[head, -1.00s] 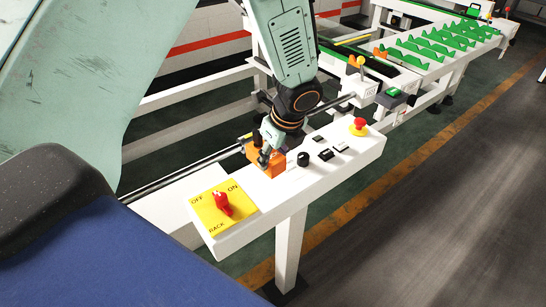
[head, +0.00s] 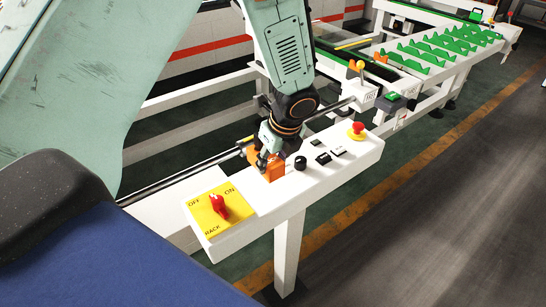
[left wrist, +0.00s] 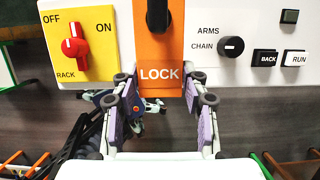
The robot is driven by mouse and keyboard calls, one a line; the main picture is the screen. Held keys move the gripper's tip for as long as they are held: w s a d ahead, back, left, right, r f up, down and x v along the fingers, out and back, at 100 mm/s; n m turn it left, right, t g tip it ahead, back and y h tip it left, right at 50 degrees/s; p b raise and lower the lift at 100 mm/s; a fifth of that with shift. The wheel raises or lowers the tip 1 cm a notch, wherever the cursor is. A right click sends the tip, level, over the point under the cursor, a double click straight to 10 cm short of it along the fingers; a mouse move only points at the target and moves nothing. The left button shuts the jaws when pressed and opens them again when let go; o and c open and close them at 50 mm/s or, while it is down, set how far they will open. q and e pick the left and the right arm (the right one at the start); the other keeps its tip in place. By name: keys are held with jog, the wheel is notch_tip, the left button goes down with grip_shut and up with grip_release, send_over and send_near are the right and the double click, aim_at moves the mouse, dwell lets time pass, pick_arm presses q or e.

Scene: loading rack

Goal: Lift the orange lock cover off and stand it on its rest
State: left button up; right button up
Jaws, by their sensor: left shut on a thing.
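The orange lock cover (head: 275,172) is on the white control panel, between the red rack switch and the black knob. In the left wrist view it is an orange piece marked LOCK (left wrist: 160,58), with a black part at its top. My left gripper (head: 264,160) is down at the cover and hides part of it in the head view. In the left wrist view its two fingers (left wrist: 162,98) stand at either side of the cover's lower end, shut on it. I cannot make out a gap between cover and panel. I cannot identify the rest. My right gripper is out of view.
The white panel (head: 225,245) carries a red rack switch (head: 219,206) on a yellow plate, a black knob (head: 300,162), small buttons and a red emergency button (head: 356,131). A metal rod runs behind it. Green racks (head: 440,45) stand farther back. The floor at right is clear.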

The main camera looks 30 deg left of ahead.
pick_arm(q)
jog(key=shift+b+x, duration=0.35)
jog(key=shift+x, duration=0.6)
jog(key=shift+a+f, duration=0.1)
jog(key=shift+f, duration=0.15)
jog(key=shift+s+f+b, duration=0.2)
jog(key=shift+f+b, duration=0.2)
jog(key=shift+b, duration=0.1)
jog(key=shift+d+f+b, duration=0.3)
jog(key=shift+f+b, duration=0.05)
jog(key=shift+f, duration=0.05)
jog(key=shift+b+x, duration=0.5)
jog(key=shift+x, duration=0.4)
jog(key=shift+w+f, duration=0.1)
jog(key=shift+f, duration=0.2)
jog(key=shift+d+f, duration=0.1)
jog(key=shift+d, duration=0.1)
